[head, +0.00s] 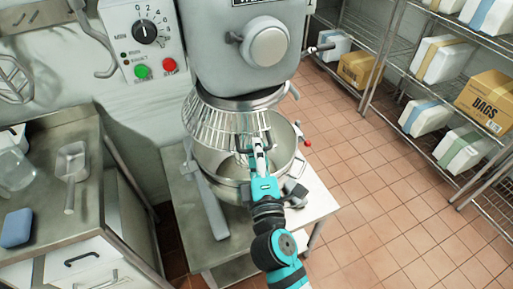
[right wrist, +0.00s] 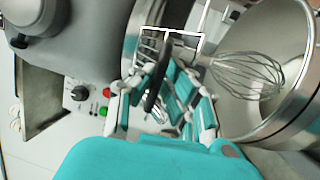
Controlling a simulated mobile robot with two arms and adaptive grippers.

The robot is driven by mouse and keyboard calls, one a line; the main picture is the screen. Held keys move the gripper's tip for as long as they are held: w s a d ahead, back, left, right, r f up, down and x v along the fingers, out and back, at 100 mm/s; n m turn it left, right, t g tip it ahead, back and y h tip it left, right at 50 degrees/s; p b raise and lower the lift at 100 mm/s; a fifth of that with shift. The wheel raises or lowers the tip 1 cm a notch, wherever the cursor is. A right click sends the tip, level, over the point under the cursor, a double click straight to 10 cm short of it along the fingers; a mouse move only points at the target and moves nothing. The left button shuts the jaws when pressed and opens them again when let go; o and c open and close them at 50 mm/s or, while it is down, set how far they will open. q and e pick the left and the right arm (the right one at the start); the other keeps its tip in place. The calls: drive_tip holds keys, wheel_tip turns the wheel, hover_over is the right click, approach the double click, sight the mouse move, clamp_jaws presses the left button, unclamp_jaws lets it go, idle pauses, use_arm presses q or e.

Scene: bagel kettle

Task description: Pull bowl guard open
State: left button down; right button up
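The bowl guard (head: 212,122) is a wire cage under the mixer head, around the upper front of the steel bowl (head: 284,148). A dark bracket-shaped handle (right wrist: 157,78) stands out from the guard. My right gripper (head: 260,146) reaches up to it from the front. In the right wrist view my right gripper (right wrist: 161,72) has its fingers on both sides of the dark handle, close against it, and looks shut on it. A wire whisk (right wrist: 248,73) hangs by the bowl in that view. My left gripper is not in view.
The mixer (head: 250,50) stands on a steel table (head: 315,200). A counter (head: 60,200) with a scoop (head: 72,162) and blue sponge (head: 16,227) is at left. Shelves with boxes (head: 488,100) stand at right. Tiled floor between is clear.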

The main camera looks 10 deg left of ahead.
drive_tip(key=shift+o, duration=0.6)
drive_tip(key=shift+d+r, duration=0.1)
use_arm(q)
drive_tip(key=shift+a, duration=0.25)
use_arm(e)
drive_tip(key=v, duration=1.2)
